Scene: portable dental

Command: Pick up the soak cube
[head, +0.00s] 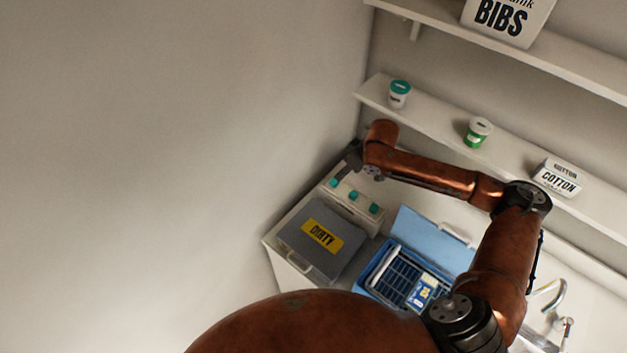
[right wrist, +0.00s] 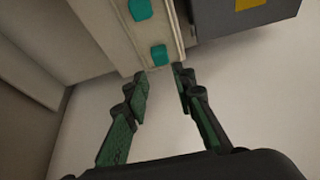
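Several small teal blocks (head: 353,195) sit in a row on a white box-shaped holder (head: 344,206) at the back of the counter. No label tells me which thing is the soak cube. In the right wrist view, two teal blocks show, the nearer one (right wrist: 158,55) just beyond my fingertips. My right gripper (right wrist: 160,73) is open with nothing between its fingers, and its tips are close to the holder's end. In the head view, my right gripper (head: 352,160) is small and dark beside the holder's far left end. My left gripper is out of view.
A grey bin marked DIRTY (head: 322,235) stands in front of the holder. An open blue case (head: 380,263) with a dark rack is to the right. Shelves above carry two tubs (head: 399,94) (head: 478,132) and a COTTON box (head: 557,177). A tap (head: 553,297) is at lower right.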

